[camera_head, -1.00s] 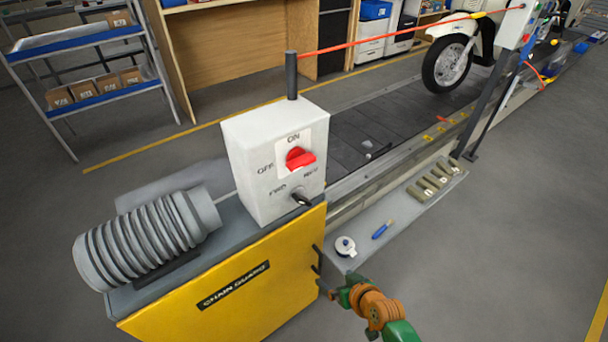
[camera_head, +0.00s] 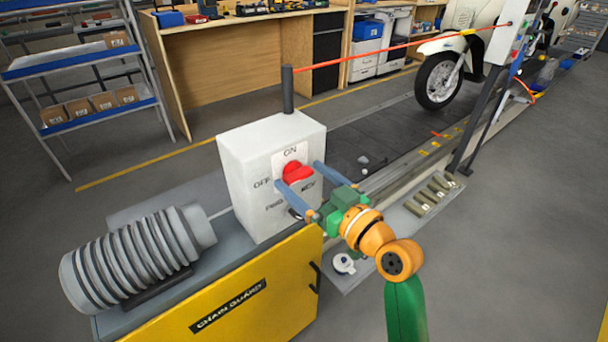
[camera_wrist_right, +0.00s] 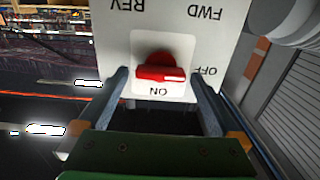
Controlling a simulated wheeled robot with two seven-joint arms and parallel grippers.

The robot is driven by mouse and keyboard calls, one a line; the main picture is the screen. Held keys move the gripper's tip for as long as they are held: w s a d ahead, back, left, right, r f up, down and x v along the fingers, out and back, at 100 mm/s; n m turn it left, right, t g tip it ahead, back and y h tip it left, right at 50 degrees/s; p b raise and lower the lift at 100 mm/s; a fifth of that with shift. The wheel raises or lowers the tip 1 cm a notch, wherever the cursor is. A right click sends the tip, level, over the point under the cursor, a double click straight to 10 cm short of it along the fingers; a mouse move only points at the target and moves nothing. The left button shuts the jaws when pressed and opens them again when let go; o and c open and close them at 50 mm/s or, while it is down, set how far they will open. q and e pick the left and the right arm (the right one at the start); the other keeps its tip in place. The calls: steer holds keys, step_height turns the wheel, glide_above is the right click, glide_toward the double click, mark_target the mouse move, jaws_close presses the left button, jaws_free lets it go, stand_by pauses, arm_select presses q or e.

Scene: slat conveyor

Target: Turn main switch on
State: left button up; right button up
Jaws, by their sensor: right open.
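The main switch, a red rotary knob (camera_head: 296,172), sits on the front of a white control box (camera_head: 240,165) under the label ON, with OFF at its left. In the wrist view the knob (camera_wrist_right: 160,72) appears upside down, its bar roughly level and its white mark on the OFF side. My right gripper (camera_head: 300,174) is open in front of the panel, with its fingers apart on either side of the knob. In the wrist view the gripper (camera_wrist_right: 162,80) shows gaps between both fingers and the knob. My left gripper is not in view.
A lower FWD/REV selector (camera_head: 295,213) is partly hidden by my gripper. A yellow chain guard (camera_head: 270,290) and a ribbed grey motor (camera_head: 130,255) stand beside the box. A grey post (camera_head: 288,90) rises behind it. The conveyor (camera_head: 390,125) carries a scooter (camera_head: 440,80) farther back.

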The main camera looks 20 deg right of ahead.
steer(key=shift+w+a, duration=0.1)
steer(key=shift+w, duration=0.1)
steer(key=c, duration=1.2)
steer(key=shift+c, duration=0.2)
steer(key=shift+r, duration=0.1)
steer(key=m+p, duration=0.3)
steer(key=m, duration=0.1)
steer(key=shift+r, duration=0.1)
steer(key=m+p, duration=0.2)
steer(key=m, duration=0.2)
steer(key=shift+d+p, duration=0.2)
steer(key=shift+p, duration=0.1)
steer(key=m+p, duration=0.1)
steer(key=m, duration=0.2)
steer(key=m+p, duration=0.1)
steer(key=m, duration=0.1)
steer(key=shift+f+m, duration=0.2)
steer(key=shift+m, duration=0.2)
steer(key=shift+f+m+p, duration=0.15)
steer(key=shift+m+p, duration=0.6)
steer(key=shift+m, duration=1.25)
